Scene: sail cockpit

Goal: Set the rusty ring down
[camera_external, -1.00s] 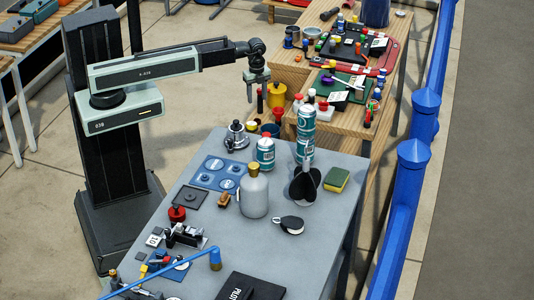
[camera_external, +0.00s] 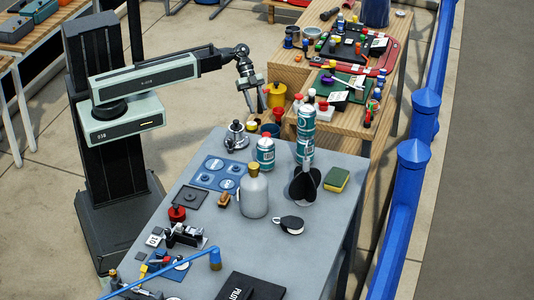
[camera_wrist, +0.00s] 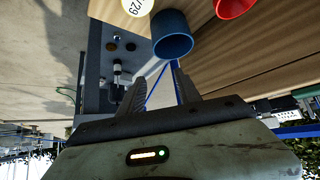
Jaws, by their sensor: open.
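My gripper (camera_external: 256,104) hangs in the air at the far end of the grey table, near the wooden bench, and is tilted. In the wrist view, my gripper (camera_wrist: 160,82) has its two dark fingers apart with nothing clearly between them. I cannot make out a rusty ring for certain in either view.
A blue cup (camera_wrist: 172,35) and a red round thing (camera_wrist: 233,7) are just beyond the fingers. The grey table (camera_external: 240,252) holds a grey bottle (camera_external: 254,194), a blue mat (camera_external: 217,185) and cans (camera_external: 265,152). A yellow pot (camera_external: 276,95) stands close to my gripper.

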